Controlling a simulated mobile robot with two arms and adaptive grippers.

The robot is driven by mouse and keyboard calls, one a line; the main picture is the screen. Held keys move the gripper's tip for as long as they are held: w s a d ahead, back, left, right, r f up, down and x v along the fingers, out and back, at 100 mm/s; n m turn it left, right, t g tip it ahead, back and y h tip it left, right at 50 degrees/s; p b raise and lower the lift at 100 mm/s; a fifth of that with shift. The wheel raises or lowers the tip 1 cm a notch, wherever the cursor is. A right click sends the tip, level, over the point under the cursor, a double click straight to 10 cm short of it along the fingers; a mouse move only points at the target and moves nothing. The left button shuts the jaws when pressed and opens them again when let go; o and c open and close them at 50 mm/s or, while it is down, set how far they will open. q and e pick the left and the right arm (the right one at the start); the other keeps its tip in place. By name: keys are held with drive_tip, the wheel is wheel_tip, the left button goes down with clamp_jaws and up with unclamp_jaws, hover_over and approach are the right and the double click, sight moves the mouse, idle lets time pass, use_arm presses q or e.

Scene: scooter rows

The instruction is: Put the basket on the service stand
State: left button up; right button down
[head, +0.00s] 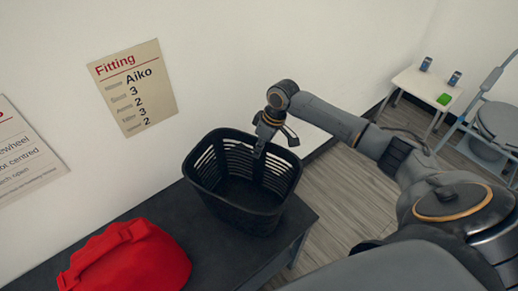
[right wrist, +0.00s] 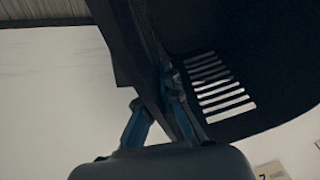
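The black slatted basket (head: 247,222) stands upright on a dark bench (head: 165,205) against the wall. My right gripper (head: 275,138) is at the basket's far rim, its fingers spread. One finger points down at the inner side of the rim and the other is splayed outside. In the right wrist view the basket (right wrist: 235,125) fills the upper right, and its wall runs between the fingers of my right gripper (right wrist: 160,108). I cannot tell for sure which surface is the service stand. My left gripper is out of view.
A red bag (head: 130,262) lies on the bench, left of the basket. A white surface (head: 308,138) shows behind the gripper. A small white table (head: 420,84) with two phones and a green block stands far right, beside a grey chair-like object (head: 490,125). Wooden floor lies between.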

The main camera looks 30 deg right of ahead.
idle(0.3)
drive_tip(key=c, duration=1.5)
unclamp_jaws()
drive_tip(key=shift+f, duration=0.15)
drive_tip(key=v, duration=1.2)
drive_tip(key=shift+s, duration=0.1)
